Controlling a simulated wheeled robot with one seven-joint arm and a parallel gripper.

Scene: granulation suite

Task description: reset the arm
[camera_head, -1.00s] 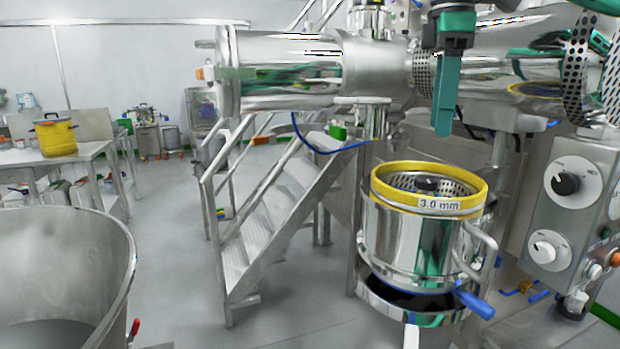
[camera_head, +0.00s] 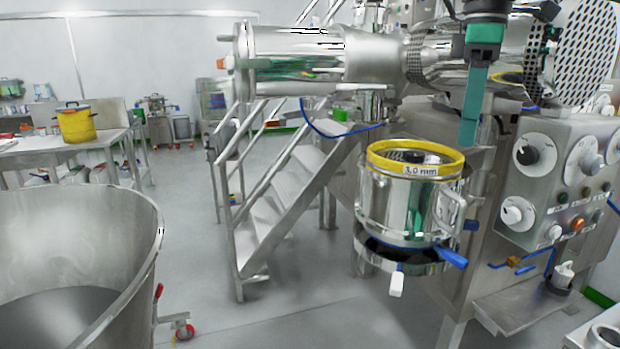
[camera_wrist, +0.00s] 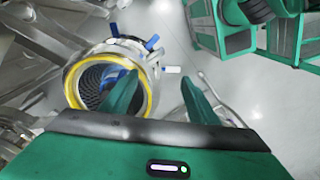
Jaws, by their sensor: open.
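My gripper (camera_head: 470,138) shows at the upper right in the head view, pointing down, with its green fingers seen edge-on. In the wrist view my gripper (camera_wrist: 160,88) has its two green fingers spread apart with nothing between them. A steel vessel (camera_head: 395,208) with a yellow ring (camera_head: 374,160) marked "3.0 mm" stands below and to the left of the gripper in the head view. In the wrist view the yellow ring (camera_wrist: 70,88) lies behind the left finger, which hides part of it.
A control panel (camera_head: 560,165) with knobs stands at the right. Steel steps (camera_head: 285,205) rise behind the vessel. A large steel bin (camera_head: 75,235) is at the front left. A yellow pot (camera_head: 76,125) sits on a side table (camera_head: 35,146).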

